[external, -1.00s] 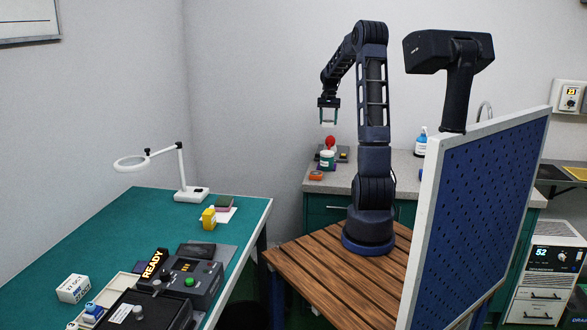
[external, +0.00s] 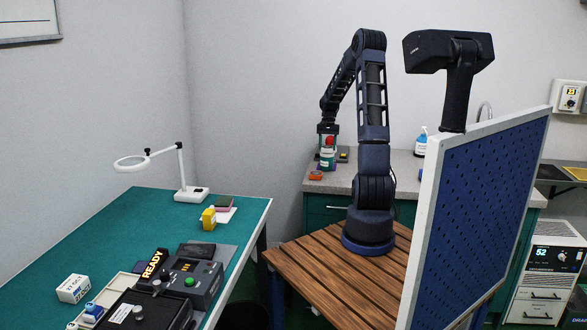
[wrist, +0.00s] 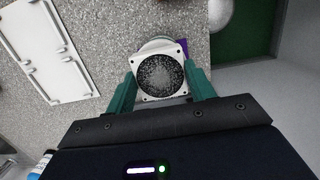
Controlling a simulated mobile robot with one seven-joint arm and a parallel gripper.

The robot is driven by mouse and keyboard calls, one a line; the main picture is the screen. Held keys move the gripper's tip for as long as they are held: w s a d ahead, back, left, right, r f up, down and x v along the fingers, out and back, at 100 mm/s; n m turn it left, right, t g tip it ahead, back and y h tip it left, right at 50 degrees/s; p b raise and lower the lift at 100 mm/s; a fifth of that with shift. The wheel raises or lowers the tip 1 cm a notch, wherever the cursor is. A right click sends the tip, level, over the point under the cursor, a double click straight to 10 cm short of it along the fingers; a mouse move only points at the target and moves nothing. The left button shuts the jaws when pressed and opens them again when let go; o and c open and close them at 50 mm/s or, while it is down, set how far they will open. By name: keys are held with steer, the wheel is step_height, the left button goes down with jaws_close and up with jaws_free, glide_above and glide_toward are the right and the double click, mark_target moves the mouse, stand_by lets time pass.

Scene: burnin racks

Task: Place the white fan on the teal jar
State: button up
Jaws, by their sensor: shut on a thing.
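My gripper (wrist: 160,88) is shut on the white fan (wrist: 141,63), a square frame around a dark round grille, one finger on each side in the wrist view. In the external view my gripper (external: 328,146) is low over the far counter, at the teal jar (external: 327,163), which has a pale label. The fan is hard to make out there. A pale round edge shows just beyond the fan in the wrist view; it may be the jar's. I cannot tell whether fan and jar touch.
A red round thing (external: 330,141) shows at the gripper's fingers, and an orange item (external: 316,175) lies near the counter's front edge. A blue-and-white bottle (external: 421,143) stands to the right. A white panel (wrist: 50,52) lies left in the wrist view.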

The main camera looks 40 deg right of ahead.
steer(key=shift+f, duration=0.1)
steer(key=o, duration=1)
